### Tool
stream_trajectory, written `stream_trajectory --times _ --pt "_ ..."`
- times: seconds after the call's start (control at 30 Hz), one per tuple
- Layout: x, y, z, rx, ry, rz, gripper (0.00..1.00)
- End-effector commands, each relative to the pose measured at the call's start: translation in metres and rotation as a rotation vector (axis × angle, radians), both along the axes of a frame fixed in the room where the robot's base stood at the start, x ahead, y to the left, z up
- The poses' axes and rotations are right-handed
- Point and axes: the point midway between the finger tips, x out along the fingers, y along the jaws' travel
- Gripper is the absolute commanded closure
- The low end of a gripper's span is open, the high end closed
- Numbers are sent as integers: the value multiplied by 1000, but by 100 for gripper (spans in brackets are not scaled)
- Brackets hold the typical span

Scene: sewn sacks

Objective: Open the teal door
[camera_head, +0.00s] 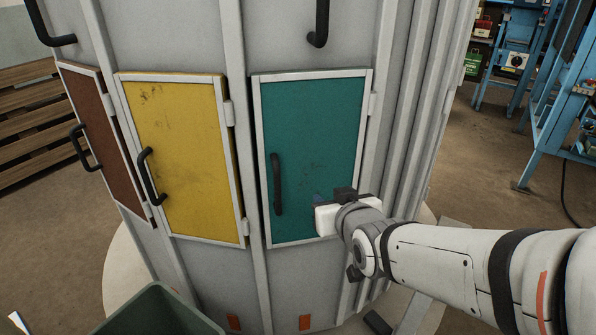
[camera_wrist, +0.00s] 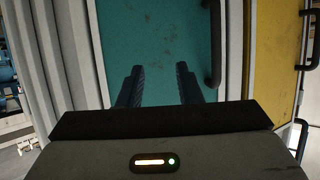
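The teal door (camera_head: 318,130) is in a light metal frame on a grey cabinet and looks shut. Its black vertical handle (camera_head: 277,184) is at the door's lower left; hinges show on its right edge. In the wrist view the teal door (camera_wrist: 150,35) fills the upper middle, and the handle (camera_wrist: 213,45) is at the upper right. My gripper (camera_wrist: 158,82) points at the door with its two dark fingers apart and nothing between them. In the head view my gripper (camera_head: 322,200) is in front of the door's lower right, to the right of the handle and apart from it.
A yellow door (camera_head: 180,150) and a brown door (camera_head: 103,140) with black handles are to the left. More black handles (camera_head: 319,25) are above. A green bin (camera_head: 158,312) stands at the bottom left. Blue racks (camera_head: 540,100) stand at the right, with open floor before them.

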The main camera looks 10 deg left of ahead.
Motion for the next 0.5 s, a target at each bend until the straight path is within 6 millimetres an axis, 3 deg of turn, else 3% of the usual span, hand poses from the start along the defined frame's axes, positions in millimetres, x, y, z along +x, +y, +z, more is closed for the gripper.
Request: stream_trajectory --times 0.03,0.2,0.5 --pt "-1 20 -14 32 -66 38 68" --pt "-7 61 -8 133 -249 116 68" --pt "-8 82 4 191 -343 150 68"
